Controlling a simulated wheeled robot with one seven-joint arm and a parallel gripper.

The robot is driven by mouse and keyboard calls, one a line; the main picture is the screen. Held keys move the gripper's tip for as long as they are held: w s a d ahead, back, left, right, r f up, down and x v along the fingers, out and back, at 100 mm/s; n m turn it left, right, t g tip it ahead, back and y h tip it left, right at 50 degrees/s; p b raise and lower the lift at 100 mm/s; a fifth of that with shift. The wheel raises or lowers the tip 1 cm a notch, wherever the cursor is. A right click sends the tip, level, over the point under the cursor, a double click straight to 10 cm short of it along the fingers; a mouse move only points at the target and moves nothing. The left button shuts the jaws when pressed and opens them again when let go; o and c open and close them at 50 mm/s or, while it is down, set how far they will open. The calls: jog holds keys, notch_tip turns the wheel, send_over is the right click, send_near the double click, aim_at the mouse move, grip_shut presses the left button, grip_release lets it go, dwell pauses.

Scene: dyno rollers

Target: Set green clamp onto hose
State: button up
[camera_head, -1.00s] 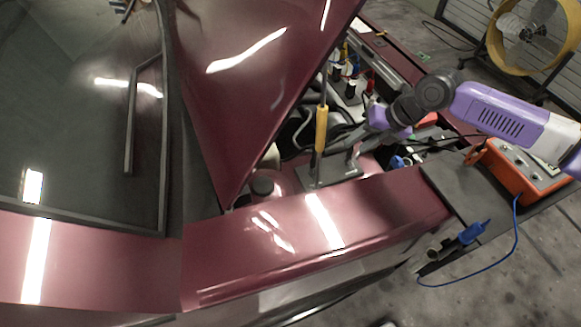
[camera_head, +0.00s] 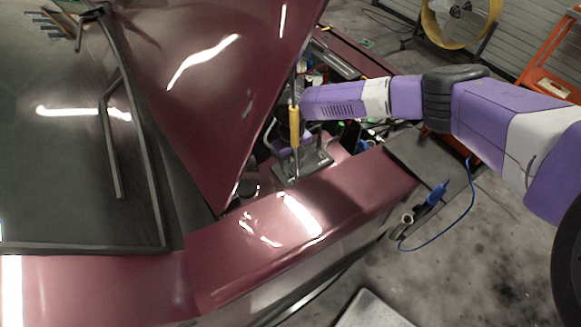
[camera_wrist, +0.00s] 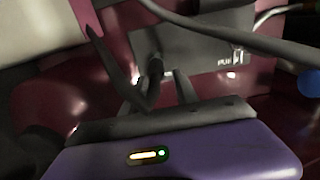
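My gripper (camera_head: 289,150) is down in the engine bay, behind the yellow-sleeved prop strut, close to a grey plate. In the wrist view its purple body fills the bottom edge, with dark fingers (camera_wrist: 165,88) above it. The finger outlines merge with dark parts behind them, so I cannot tell how far apart they are. I cannot make out a green clamp in or near the fingers. A grey hose (camera_wrist: 250,38) crosses the upper right of the wrist view; I cannot tell whether it is the task's hose.
The grey plate (camera_head: 313,165) lies beside the red fender (camera_head: 330,205). The raised hood (camera_head: 225,85) and yellow strut (camera_head: 294,128) stand close left of my arm. A blue-handled tool (camera_head: 437,193) with a cable sits at the dark tray's edge (camera_head: 410,165).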

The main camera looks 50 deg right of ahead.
jog(key=shift+d+f, duration=0.1)
jog(key=shift+f, duration=0.65)
grip_shut()
dwell(0.9)
